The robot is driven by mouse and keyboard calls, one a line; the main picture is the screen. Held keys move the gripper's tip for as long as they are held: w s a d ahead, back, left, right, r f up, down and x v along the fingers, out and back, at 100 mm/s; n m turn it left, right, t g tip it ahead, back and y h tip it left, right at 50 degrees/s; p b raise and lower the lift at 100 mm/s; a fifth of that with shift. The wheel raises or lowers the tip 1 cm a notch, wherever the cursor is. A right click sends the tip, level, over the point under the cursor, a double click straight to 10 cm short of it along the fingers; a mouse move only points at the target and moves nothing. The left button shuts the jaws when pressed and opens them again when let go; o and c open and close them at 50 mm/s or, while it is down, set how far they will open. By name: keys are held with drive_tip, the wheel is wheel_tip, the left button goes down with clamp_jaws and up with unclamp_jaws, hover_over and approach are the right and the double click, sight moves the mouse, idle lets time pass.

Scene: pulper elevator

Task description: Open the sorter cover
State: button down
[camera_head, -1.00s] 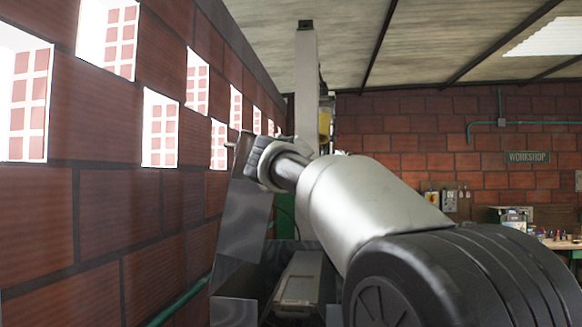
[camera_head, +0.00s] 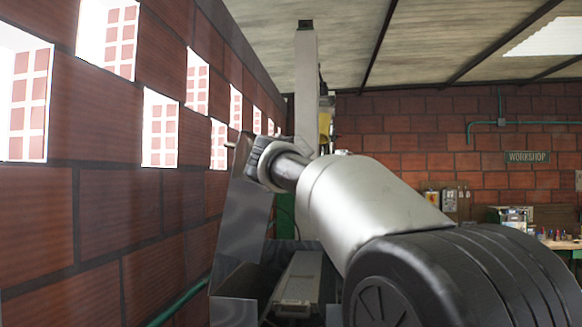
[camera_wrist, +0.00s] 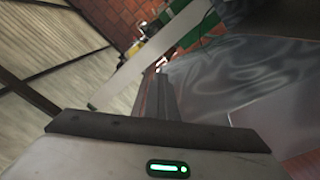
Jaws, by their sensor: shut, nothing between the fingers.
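The sorter cover (camera_head: 244,220) looks like a grey shiny metal sheet, standing steeply tilted on the left of the metal housing in the head view. In the wrist view the sheet (camera_wrist: 245,85) fills the right side. My gripper is mostly hidden behind my wrist in the head view, at the cover's upper part. In the wrist view my gripper (camera_wrist: 161,72) shows its dark fingers together, with nothing between them. The fingers lie right along the sheet's near edge; I cannot tell whether they touch it.
A brick wall (camera_head: 110,215) with bright openings runs close on the left. A tall grey post (camera_head: 306,90) stands behind the housing. Inside the open housing (camera_head: 232,311) lies a long grey metal part (camera_head: 299,280). A workbench stands far right.

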drive_tip(key=c, duration=1.8)
unclamp_jaws()
drive_tip(key=shift+o, duration=0.2)
drive_tip(key=s+a+b, duration=0.3)
drive_tip(key=s+b, duration=0.3)
drive_tip(key=s, duration=1.1)
drive_tip(key=shift+a, duration=0.2)
